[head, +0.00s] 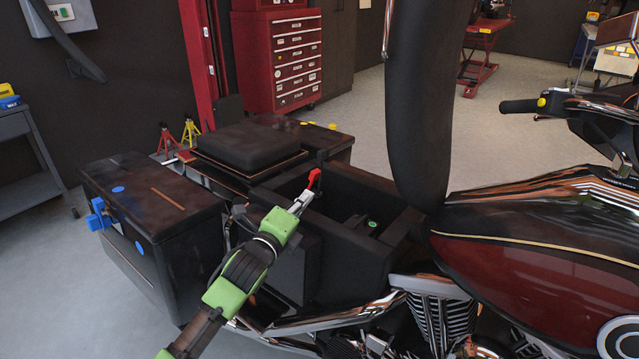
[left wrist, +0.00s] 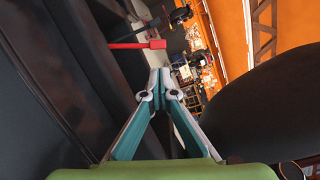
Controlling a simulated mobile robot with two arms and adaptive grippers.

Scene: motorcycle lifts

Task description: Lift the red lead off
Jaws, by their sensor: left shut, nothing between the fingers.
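The red lead (head: 314,178) shows in the head view as a small bright red piece over the open compartment (head: 345,195) of the motorcycle. My left gripper (head: 302,202) is just below and left of it, pointing up toward it, its fingers shut and empty. In the left wrist view the fingertips (left wrist: 163,76) meet. I cannot tell from the head view whether the fingertips touch the lead. My right gripper is not in view.
The raised black seat (head: 420,100) stands right of the compartment. A black side case (head: 155,225) with a blue latch is at the left. A dark padded block (head: 250,145) sits behind. The red tank (head: 560,270) fills the right. A red tool cabinet (head: 285,60) stands farther back.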

